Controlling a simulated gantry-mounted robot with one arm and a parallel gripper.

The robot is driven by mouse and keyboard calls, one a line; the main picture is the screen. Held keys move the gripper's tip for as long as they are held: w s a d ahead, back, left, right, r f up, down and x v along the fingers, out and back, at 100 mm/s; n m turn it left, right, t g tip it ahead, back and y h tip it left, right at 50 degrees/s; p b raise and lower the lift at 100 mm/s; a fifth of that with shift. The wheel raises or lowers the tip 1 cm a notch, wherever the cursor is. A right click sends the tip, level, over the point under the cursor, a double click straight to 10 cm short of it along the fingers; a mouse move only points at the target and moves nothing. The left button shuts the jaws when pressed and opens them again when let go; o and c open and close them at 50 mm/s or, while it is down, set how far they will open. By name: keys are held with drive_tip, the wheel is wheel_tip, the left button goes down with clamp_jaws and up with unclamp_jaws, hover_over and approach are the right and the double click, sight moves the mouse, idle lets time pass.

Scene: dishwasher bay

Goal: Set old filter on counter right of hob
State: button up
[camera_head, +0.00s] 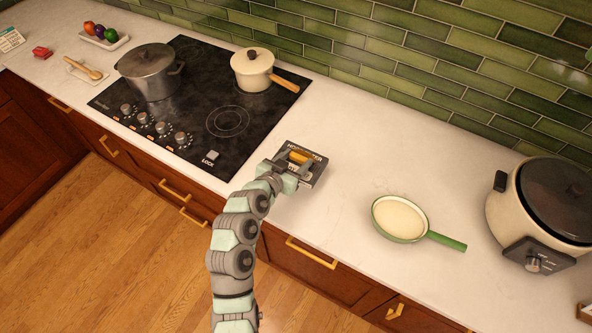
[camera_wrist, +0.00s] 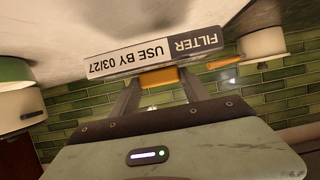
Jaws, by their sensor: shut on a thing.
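In the wrist view the filter (camera_wrist: 155,50) shows a label, upside down, reading "FILTER USE BY 03/27". My gripper (camera_wrist: 160,80) is shut on the yellow tab. In the head view my gripper (camera_head: 296,160) covers part of the filter. I cannot tell whether the filter touches the counter.
A grey pot (camera_head: 150,72) and a cream pan (camera_head: 252,72) with a wooden handle stand on the hob. A green-handled pan (camera_head: 400,218) and a large cooker (camera_head: 545,205) stand farther right. The counter between filter and green-handled pan is clear. A green tile wall (camera_head: 430,60) runs behind.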

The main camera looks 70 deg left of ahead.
drive_tip(key=shift+f, duration=2.85)
drive_tip(key=shift+f, duration=0.1)
drive_tip(key=o, duration=1.5)
drive_tip(key=shift+r, duration=0.2)
drive_tip(key=b+v, duration=0.1)
drive_tip(key=v, duration=1.1)
drive_tip(key=shift+d+f+b, duration=0.1)
drive_tip(key=shift+f+b, duration=0.1)
drive_tip(key=shift+b, duration=0.1)
